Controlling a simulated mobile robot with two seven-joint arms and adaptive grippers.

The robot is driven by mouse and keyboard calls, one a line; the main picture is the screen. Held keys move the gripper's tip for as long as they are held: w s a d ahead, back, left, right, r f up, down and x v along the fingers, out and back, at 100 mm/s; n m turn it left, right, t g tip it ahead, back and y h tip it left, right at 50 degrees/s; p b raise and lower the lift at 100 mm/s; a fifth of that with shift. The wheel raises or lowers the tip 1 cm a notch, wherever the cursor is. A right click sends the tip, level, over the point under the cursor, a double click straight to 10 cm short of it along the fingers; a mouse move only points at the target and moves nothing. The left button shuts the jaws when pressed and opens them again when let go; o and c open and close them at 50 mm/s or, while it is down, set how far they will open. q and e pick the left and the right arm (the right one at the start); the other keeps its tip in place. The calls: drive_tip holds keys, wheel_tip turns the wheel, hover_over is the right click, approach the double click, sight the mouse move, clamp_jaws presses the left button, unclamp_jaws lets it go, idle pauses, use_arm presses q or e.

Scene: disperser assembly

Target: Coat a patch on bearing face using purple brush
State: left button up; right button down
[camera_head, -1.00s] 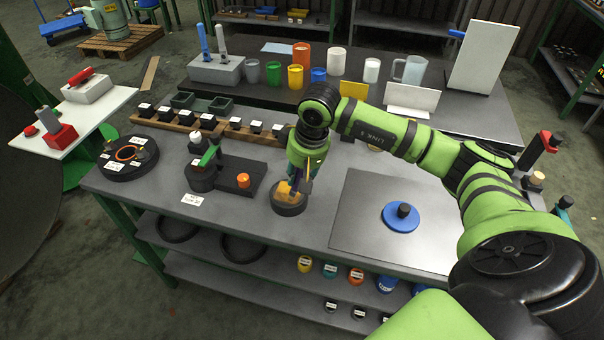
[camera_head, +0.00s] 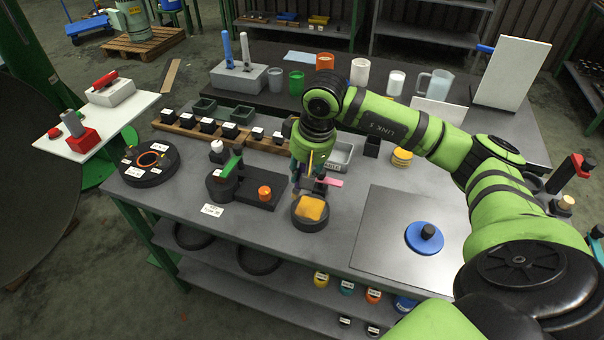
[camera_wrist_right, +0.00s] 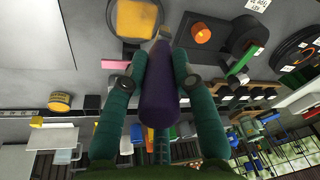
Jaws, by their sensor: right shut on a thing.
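My right gripper (camera_head: 307,180) is shut on the purple brush, whose thick purple handle (camera_wrist_right: 159,95) lies between the teal fingers in the right wrist view. The brush's pale tip points toward the edge of a round dark dish with a yellow-orange pad (camera_wrist_right: 137,18). In the head view this pad (camera_head: 311,207) lies in the dish just in front of my gripper; I cannot tell if the tip touches it. A dark round disc (camera_head: 135,177) with labels and an orange ring lies at the bench's left end. I cannot tell which part is the bearing face. My left gripper is out of view.
A dark fixture with a green lever (camera_head: 229,168) and orange knob (camera_head: 264,192) stands left of the dish. A blue disc with a black knob (camera_head: 425,238) lies on a grey plate to the right.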

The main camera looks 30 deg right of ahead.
drive_tip(key=r, duration=0.1)
drive_tip(key=r+p, duration=0.1)
drive_tip(key=shift+w+a+r, duration=0.15)
drive_tip(key=shift+w+r, duration=0.1)
drive_tip(key=shift+r, duration=0.05)
drive_tip(key=shift+s+r, duration=0.1)
drive_tip(key=shift+r, duration=0.4)
